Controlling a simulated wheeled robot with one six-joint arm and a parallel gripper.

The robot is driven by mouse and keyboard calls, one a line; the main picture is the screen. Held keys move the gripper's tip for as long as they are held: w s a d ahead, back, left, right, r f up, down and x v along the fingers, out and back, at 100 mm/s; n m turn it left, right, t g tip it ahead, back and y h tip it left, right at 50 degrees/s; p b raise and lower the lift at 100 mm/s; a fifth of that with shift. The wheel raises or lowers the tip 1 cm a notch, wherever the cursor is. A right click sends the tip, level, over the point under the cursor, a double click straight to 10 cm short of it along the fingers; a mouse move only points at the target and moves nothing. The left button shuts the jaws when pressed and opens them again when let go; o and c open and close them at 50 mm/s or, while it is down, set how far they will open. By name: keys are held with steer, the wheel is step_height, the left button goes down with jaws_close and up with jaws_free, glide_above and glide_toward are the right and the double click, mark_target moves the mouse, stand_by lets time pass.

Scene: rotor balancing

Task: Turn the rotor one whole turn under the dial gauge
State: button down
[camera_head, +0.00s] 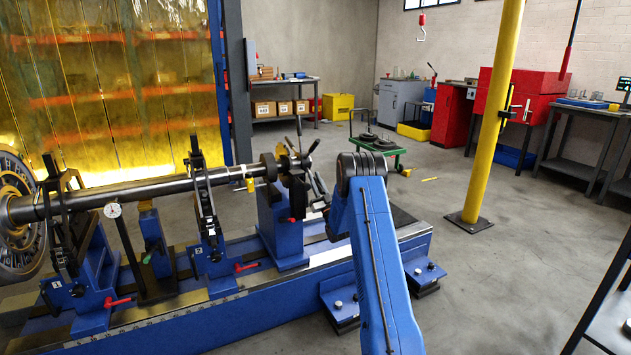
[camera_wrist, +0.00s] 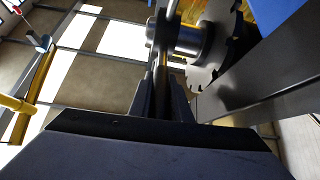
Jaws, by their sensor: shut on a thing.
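The rotor (camera_head: 130,192) is a long dark shaft lying level in two blue stands on a blue machine bed, with a large bladed disc (camera_head: 18,215) at its left end. The dial gauge (camera_head: 113,210) has a small white face beside the shaft, too small to read, above a dark post. At the shaft's right end is a hub with several spoke handles (camera_head: 314,146). My gripper (camera_head: 318,194) is at this hub. In the wrist view its fingers (camera_wrist: 166,90) are shut on a dark spoke handle (camera_wrist: 164,62), beside a shiny hub (camera_wrist: 187,40) and a toothed disc (camera_wrist: 222,50).
The blue bed (camera_head: 200,322) runs along the front, with red clamp levers (camera_head: 246,267) on the stands. A yellow post (camera_head: 490,120) stands to the right. A green cart (camera_head: 370,153) is behind.

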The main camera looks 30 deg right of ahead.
steer(key=c, duration=1.6)
jaws_free()
steer(key=shift+c, duration=0.2)
steer(key=v, duration=1.7)
steer(key=shift+f, duration=0.15)
steer(key=shift+s, duration=0.15)
steer(key=shift+c, duration=0.6)
